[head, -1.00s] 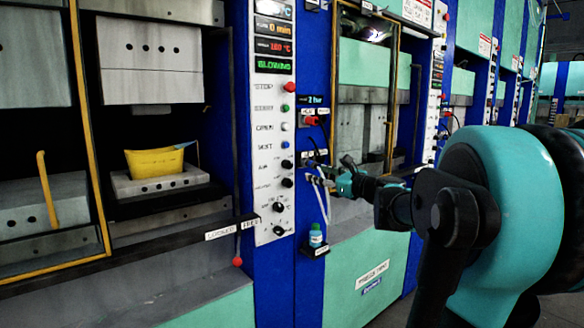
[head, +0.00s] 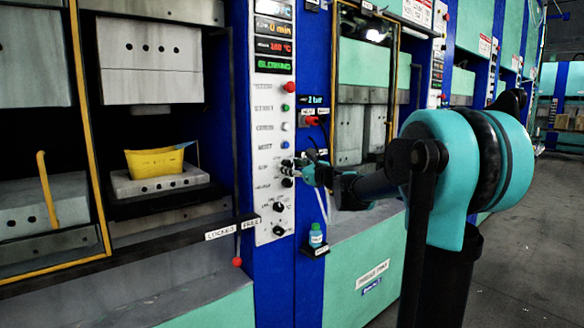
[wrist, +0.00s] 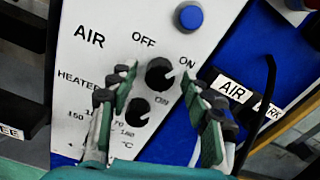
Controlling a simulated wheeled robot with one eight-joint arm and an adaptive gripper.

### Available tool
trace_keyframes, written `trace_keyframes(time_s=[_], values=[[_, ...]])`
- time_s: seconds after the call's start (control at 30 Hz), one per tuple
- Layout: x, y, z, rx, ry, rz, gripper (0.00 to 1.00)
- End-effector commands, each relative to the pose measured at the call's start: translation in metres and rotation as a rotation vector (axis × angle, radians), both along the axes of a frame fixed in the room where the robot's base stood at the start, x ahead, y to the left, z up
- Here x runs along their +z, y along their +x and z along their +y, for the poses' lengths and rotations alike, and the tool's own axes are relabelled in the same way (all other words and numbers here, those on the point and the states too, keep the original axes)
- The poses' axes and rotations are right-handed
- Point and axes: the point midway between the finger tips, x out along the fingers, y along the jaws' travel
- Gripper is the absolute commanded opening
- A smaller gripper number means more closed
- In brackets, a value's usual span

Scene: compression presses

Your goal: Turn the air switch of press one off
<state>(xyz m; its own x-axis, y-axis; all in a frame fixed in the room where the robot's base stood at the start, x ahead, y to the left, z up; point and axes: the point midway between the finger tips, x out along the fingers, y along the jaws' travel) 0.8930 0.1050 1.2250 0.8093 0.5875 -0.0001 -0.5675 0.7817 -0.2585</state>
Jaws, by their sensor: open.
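The air switch is a black round knob (wrist: 160,76) on the white control panel (wrist: 95,18) in the wrist view. AIR is printed at its left, OFF above left and ON above right. Its white pointer line points up and right, towards ON. My gripper (wrist: 161,82) is open, with one green-and-black finger on each side of the knob; contact cannot be told. In the head view my gripper (head: 298,170) is at the panel of the near press and largely hides the knob.
A blue button (wrist: 189,17) sits above the knob and the heater knob (wrist: 138,111) close below it, between the fingers. A black cable (wrist: 268,85) hangs at the right. In the head view a small bottle (head: 316,236) stands on a ledge below my gripper.

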Motion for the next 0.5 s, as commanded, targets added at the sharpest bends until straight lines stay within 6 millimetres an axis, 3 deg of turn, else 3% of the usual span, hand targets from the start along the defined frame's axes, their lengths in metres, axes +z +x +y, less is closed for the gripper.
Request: trace_keyframes(time_s=[0.17, 0.5], values=[[0.0, -0.0001, -0.0001, 0.0, 0.0, 0.0, 0.49], [0.0, -0.0002, -0.0002, 0.0, 0.0, 0.0, 0.08]])
